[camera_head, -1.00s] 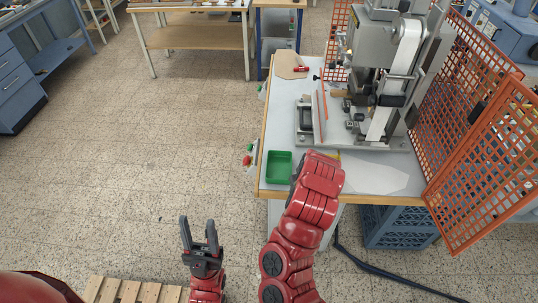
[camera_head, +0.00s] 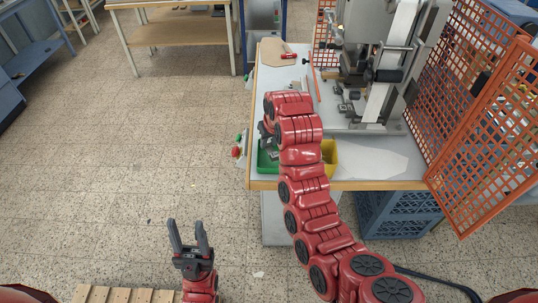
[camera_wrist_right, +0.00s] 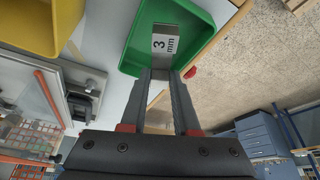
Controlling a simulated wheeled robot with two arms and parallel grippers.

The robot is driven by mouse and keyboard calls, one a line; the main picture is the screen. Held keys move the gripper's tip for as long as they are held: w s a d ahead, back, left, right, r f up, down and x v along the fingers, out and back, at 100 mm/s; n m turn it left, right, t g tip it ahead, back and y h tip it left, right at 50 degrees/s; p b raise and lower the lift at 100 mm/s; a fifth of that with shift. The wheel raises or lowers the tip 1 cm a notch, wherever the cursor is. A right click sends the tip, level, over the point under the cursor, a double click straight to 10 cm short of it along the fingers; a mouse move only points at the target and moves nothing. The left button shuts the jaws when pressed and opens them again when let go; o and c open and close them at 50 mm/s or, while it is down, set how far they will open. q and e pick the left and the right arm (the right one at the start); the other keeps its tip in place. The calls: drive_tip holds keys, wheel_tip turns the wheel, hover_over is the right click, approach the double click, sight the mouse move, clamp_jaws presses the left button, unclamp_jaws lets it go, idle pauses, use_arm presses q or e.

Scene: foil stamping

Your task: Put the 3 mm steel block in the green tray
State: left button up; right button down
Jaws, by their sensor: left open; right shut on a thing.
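The steel block (camera_wrist_right: 165,43), a flat light-grey plate marked "3 mm", is at the fingertips of my right gripper (camera_wrist_right: 160,75), which is shut on it. In the wrist view it shows against the inside of the green tray (camera_wrist_right: 196,57); whether it touches the tray floor I cannot tell. In the head view my right gripper (camera_head: 270,150) points down over the green tray (camera_head: 264,167), and my arm hides most of the tray. My left gripper (camera_head: 188,235) is open and empty, low over the floor, away from the table.
A yellow tray (camera_head: 330,157) stands just right of the green one, partly behind my arm. The stamping press (camera_head: 385,60) and orange mesh guards (camera_head: 485,120) stand further right. A control box with a red button (camera_head: 237,151) is at the table's left edge.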

sight(269, 147)
drive_tip(key=shift+w+f, duration=0.1)
drive_tip(key=shift+w, duration=0.35)
wheel_tip(269, 147, down, 3)
drive_tip(key=p, duration=0.2)
drive_tip(key=shift+r+p, duration=0.2)
drive_tip(key=shift+p, duration=0.15)
drive_tip(key=shift+f, duration=0.35)
drive_tip(key=shift+f+b, duration=0.2)
drive_tip(key=shift+b, duration=0.1)
drive_tip(key=c, duration=0.9)
unclamp_jaws()
drive_tip(key=shift+r, duration=0.1)
